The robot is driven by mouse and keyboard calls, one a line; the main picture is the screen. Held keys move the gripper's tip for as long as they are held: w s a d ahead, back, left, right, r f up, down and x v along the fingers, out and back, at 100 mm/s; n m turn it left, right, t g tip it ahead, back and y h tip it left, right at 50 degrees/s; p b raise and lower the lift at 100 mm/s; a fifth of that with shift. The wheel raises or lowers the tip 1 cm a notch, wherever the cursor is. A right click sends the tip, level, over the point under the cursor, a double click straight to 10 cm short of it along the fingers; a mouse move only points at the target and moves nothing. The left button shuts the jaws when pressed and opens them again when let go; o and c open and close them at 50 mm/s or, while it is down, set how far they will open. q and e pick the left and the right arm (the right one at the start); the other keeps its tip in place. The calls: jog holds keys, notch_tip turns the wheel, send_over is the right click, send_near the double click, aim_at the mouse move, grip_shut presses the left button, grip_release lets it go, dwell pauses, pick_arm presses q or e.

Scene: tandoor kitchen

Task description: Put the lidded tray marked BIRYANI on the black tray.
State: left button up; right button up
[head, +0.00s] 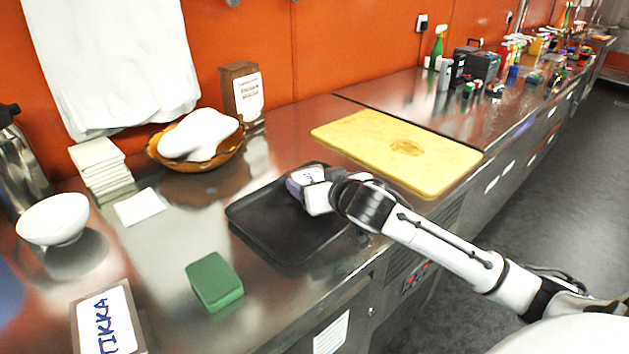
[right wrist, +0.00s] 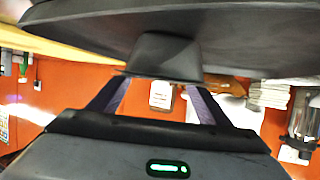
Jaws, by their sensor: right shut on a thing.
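The black tray (head: 275,230) lies flat on the steel counter in the middle of the head view. My left gripper is not in view.
A tray marked TIKKA (head: 108,322) and a green block (head: 214,282) stand at the front left. A yellow cutting board (head: 385,150) is right of the black tray. A bread basket (head: 200,160), labelled box (head: 241,92) and white bowl (head: 52,219) stand further back.

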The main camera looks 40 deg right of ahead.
jog(key=o, duration=1.3)
jog(key=shift+f, duration=0.1)
jog(key=v, duration=1.2)
